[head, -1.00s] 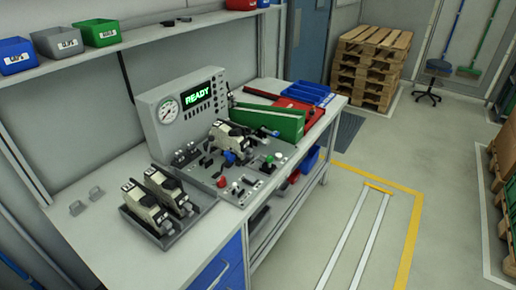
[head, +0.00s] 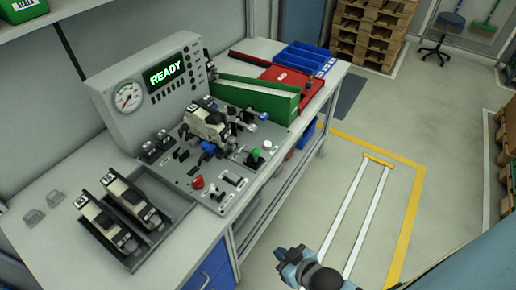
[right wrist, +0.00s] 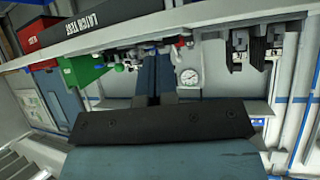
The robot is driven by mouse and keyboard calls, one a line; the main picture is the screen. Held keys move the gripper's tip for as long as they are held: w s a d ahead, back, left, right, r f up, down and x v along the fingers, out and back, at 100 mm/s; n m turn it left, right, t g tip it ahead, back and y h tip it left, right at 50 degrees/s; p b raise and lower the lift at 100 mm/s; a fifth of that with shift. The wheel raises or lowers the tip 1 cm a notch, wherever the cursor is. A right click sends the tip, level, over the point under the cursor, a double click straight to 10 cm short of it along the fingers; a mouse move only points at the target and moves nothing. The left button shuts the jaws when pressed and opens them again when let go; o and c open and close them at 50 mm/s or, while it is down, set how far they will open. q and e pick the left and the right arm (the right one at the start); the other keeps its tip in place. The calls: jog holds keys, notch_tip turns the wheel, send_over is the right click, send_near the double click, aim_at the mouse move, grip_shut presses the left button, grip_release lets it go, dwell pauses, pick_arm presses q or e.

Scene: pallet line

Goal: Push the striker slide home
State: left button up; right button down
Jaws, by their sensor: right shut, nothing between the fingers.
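A test fixture (head: 180,172) stands on the bench with a cream and black latch unit (head: 205,124) mounted on it. Small blue parts sit at the front and right of this unit. I cannot tell for certain which part is the striker slide or how far in it is. The fixture's display reads READY. My right gripper (head: 283,256) is out over the floor in front of the bench, well apart from the fixture. In the right wrist view its two dark fingers (right wrist: 155,77) are together and empty, with the bench beyond them. My left gripper is not in view.
A grey tray (head: 177,218) with two similar latch units lies left of the fixture. A green bin (head: 257,99), a red tray (head: 300,82) and blue bins (head: 308,57) stand to its right. The floor (head: 330,200) in front is clear. Pallets (head: 365,32) are stacked behind.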

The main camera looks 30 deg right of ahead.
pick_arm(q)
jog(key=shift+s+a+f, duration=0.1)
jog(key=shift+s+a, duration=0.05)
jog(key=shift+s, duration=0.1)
pick_arm(e)
jog(key=shift+s+a, duration=0.15)
jog(key=shift+s, duration=0.05)
pick_arm(q)
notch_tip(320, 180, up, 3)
jog(key=p, duration=0.3)
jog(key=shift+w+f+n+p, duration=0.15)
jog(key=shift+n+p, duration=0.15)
jog(key=shift+p, duration=0.05)
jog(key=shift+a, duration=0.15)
pick_arm(e)
jog(key=w+d+r+m+t+y, duration=0.1)
jog(key=w+d+r+m+t, duration=0.1)
jog(key=w+d+m, duration=0.5)
jog(key=w+d+r+m+t+y, duration=0.1)
jog(key=w+d+r+m+t, duration=0.1)
jog(key=w+d+m, duration=0.6)
jog(key=w+r+m, duration=0.1)
jog(key=w+m, duration=0.1)
jog(key=w, duration=0.1)
jog(key=shift+w+r, duration=0.15)
jog(key=shift+r, duration=0.2)
jog(key=shift+d, duration=0.1)
jog(key=shift+w, duration=0.1)
